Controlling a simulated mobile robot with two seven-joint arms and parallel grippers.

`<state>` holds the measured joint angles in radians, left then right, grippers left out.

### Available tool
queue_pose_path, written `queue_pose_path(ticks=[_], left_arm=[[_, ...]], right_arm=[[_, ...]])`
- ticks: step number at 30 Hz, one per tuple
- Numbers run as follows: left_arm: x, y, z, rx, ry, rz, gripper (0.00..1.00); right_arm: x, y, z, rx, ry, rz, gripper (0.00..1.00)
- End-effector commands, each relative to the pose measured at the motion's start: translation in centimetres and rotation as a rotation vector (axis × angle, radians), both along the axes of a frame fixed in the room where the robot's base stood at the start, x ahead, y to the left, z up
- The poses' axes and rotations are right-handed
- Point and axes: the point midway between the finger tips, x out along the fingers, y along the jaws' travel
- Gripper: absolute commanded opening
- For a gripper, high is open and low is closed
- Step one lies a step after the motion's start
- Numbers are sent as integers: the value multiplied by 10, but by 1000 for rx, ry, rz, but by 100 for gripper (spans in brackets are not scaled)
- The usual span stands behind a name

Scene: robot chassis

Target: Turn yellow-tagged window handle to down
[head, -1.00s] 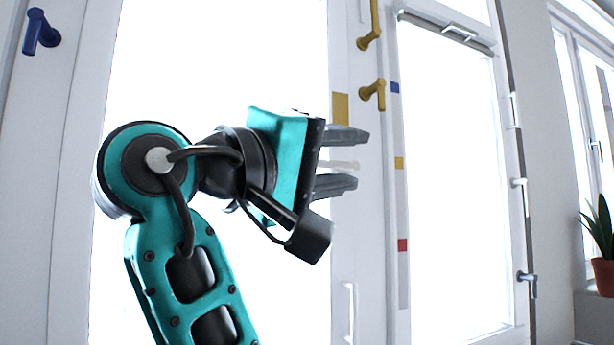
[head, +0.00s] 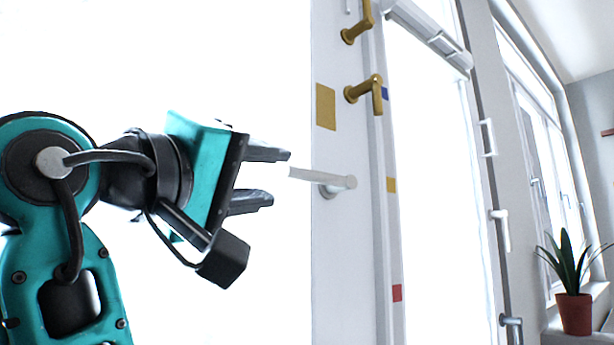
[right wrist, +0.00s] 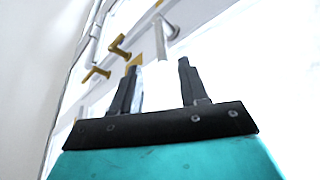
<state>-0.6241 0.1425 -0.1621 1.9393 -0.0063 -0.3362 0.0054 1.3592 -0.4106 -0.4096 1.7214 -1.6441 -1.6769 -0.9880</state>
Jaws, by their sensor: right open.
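A large yellow tag (head: 326,107) is on the white window frame. Below it is a white lever handle (head: 338,183), its lever roughly level and pointing left. My right gripper (head: 280,177) is open and empty, left of the handle. In the head view the lever's free end shows at the gap between its fingertips. In the right wrist view the handle (right wrist: 160,38) shows beyond the fingertips (right wrist: 160,66), its near end between them; contact cannot be told. The yellow tag (right wrist: 133,62) shows partly behind the left finger. My left gripper is out of view.
Two golden handles, an upper one (head: 356,22) and a lower one (head: 364,92), are up and right of the white handle. Small blue, yellow and red tags run down a strip. More handles (head: 500,228) and a potted plant (head: 574,312) are further right.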

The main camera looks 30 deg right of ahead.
Motion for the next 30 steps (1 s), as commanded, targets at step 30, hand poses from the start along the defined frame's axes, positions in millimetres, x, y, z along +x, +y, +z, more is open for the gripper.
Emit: queue_pose_path(ticks=[30], left_arm=[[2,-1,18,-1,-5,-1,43]], right_arm=[[42,-97,22,0,1,-1,39]])
